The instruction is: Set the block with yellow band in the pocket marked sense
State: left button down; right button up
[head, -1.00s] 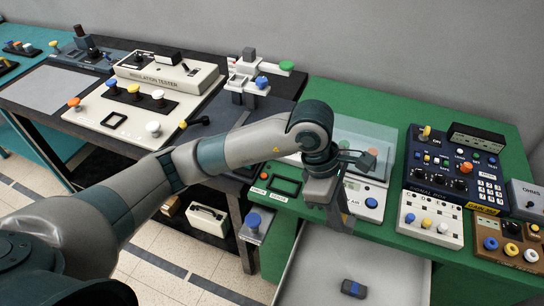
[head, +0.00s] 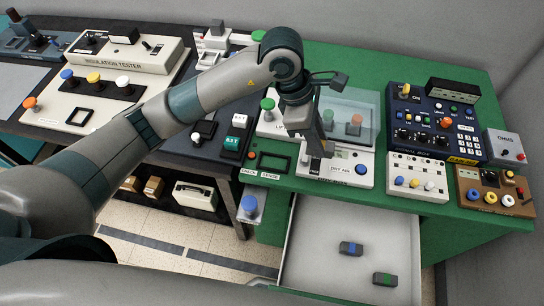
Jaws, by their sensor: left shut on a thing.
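My left gripper (head: 320,152) points down over the bench, to the right of this pocket and by the dry air unit. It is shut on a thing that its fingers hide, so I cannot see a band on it. No block with a yellow band shows elsewhere. A block with a blue band (head: 351,248) and one with a green band (head: 385,279) lie in the drawer. My right gripper is out of view.
The open grey drawer (head: 320,235) sticks out below the bench front. The dry air unit (head: 350,170) and a clear cover stand close by the left gripper. A blue knob on a bracket (head: 250,205) is at the bench's left front.

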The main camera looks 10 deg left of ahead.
pick_arm(q)
jog(key=a+f+p, duration=0.1)
jog(key=a+f, duration=0.1)
jog(key=a, duration=0.1)
jog(key=a+f+p, duration=0.2)
jog(key=a, duration=0.2)
jog(key=w+a+f+p, duration=0.1)
jog(key=a+f, duration=0.1)
jog(key=a, duration=0.2)
jog(key=shift+f+p, duration=0.2)
jog(key=shift+p, duration=0.15)
jog(key=shift+a+f, duration=0.15)
jog(key=shift+f, duration=0.3)
notch_tip(320, 180, down, 3)
jog(key=shift+r+p, duration=0.1)
jog(key=shift+p, duration=0.95)
jog(key=shift+f, duration=0.3)
jog(key=shift+f, duration=0.1)
